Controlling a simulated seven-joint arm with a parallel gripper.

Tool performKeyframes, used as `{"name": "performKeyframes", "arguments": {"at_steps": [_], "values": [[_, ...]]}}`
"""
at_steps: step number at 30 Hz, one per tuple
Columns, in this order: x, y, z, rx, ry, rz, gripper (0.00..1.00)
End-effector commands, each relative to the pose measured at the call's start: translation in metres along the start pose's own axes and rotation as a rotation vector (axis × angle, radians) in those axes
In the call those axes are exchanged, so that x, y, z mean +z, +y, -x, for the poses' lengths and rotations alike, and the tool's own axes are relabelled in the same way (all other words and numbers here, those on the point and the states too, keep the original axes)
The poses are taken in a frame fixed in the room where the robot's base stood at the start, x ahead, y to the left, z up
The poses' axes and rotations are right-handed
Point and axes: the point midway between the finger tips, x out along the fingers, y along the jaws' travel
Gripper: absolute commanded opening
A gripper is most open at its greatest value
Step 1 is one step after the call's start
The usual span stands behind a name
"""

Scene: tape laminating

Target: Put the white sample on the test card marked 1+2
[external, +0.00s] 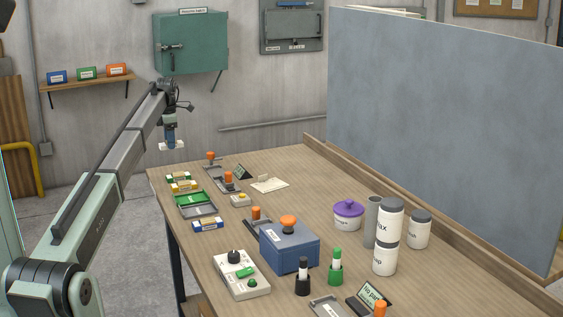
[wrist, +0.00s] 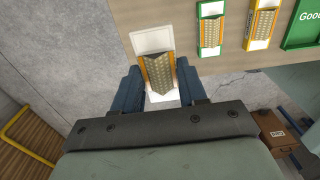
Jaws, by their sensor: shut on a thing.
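My gripper (external: 171,146) is raised in the air beyond the table's far left end. In the wrist view its blue fingers (wrist: 163,85) are shut on the white sample (wrist: 152,39), a white card with a tan chevron-patterned piece on it. Two more samples, one with a green edge (wrist: 210,31) and one with a yellow edge (wrist: 262,29), lie on the table beside it. In the external view these small cards (external: 181,182) lie at the table's left edge. No marking reading 1+2 is legible on any card in these views.
A green tray (external: 188,199) and a grey tray (external: 199,211) lie near the table's left edge. Orange-knobbed tools (external: 227,180), a blue box (external: 289,250) and several jars (external: 348,213) stand farther along. A tall grey panel (external: 450,120) lines the far side.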

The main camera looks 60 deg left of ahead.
Motion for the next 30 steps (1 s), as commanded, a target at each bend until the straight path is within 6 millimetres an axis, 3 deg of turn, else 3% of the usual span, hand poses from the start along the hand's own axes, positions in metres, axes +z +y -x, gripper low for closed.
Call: {"name": "performKeyframes", "arguments": {"at_steps": [5, 11, 21, 30], "values": [[0.008, -0.005, 0.004, -0.001, 0.000, -0.010, 0.11], [0.056, -0.033, 0.005, 0.001, -0.001, -0.069, 0.11], [0.174, -0.123, 0.015, 0.010, -0.007, -0.227, 0.11], [0.257, -0.213, 0.025, 0.017, -0.014, -0.357, 0.11]]}}
